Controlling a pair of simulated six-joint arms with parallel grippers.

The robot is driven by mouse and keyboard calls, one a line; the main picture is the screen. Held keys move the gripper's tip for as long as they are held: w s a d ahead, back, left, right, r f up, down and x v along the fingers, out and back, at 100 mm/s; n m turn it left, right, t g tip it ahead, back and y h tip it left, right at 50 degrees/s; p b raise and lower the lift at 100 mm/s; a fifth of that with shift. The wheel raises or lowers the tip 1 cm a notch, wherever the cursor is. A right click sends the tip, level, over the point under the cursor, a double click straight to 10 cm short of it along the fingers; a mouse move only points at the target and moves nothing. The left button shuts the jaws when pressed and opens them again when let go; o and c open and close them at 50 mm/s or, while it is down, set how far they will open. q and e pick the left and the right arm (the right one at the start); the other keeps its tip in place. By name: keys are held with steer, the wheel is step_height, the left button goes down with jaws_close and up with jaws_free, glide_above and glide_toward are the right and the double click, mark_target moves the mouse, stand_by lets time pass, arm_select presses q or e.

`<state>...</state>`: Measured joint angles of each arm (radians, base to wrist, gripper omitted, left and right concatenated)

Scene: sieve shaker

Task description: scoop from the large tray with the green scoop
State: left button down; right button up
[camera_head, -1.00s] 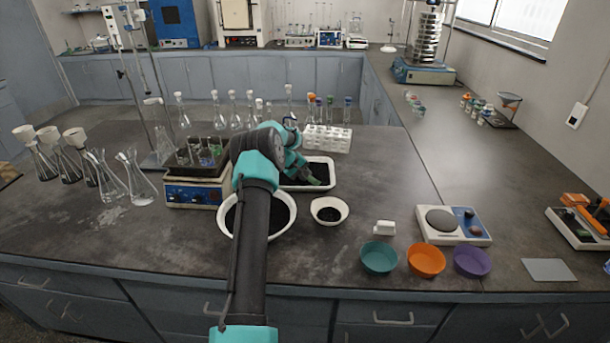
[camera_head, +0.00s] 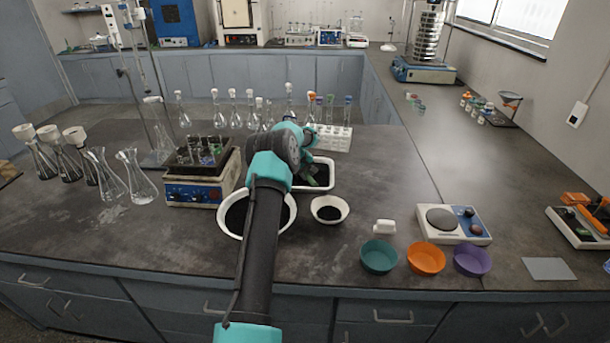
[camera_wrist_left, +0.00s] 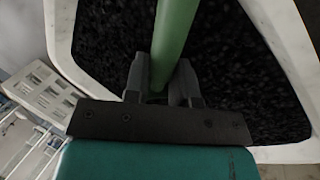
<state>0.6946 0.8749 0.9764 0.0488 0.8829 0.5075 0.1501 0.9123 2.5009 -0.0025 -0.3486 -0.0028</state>
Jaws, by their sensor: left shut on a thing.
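The large tray (camera_head: 331,187) is white, rectangular and holds dark granules. It stands behind the small white bowl in the head view, and its rim (camera_wrist_left: 61,35) also shows in the wrist view. My left gripper (camera_head: 309,172) is over the tray, shut on the handle of the green scoop (camera_head: 312,181). In the wrist view the green handle (camera_wrist_left: 174,40) runs up between the fingers (camera_wrist_left: 162,82) over the granules. The scoop's head is out of that view, and I cannot tell how deep it sits. My right gripper is not in view.
A round white bowl (camera_head: 222,217) of dark material is partly behind my arm. A small white bowl (camera_head: 344,212) with dark material stands to its right. A hotplate (camera_head: 195,192) is left, a white tube rack (camera_head: 335,139) behind. Teal, orange and purple bowls line the front right.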

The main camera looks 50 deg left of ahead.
arm_select(q)
steer(key=shift+w+d+r+t, duration=0.1)
steer(key=shift+w+r+t, duration=0.35)
steer(key=shift+w+t, duration=0.05)
steer(key=shift+w+d+r+g, duration=0.1)
steer(key=shift+w+r+g, duration=0.05)
steer(key=shift+r+g, duration=0.4)
steer(key=shift+w+r+g, duration=0.15)
steer(key=shift+r+g, duration=0.15)
steer(key=shift+g, duration=0.45)
steer(key=shift+w+r+g+y, duration=0.1)
steer(key=shift+r+g+y, duration=0.45)
steer(key=shift+g, duration=0.25)
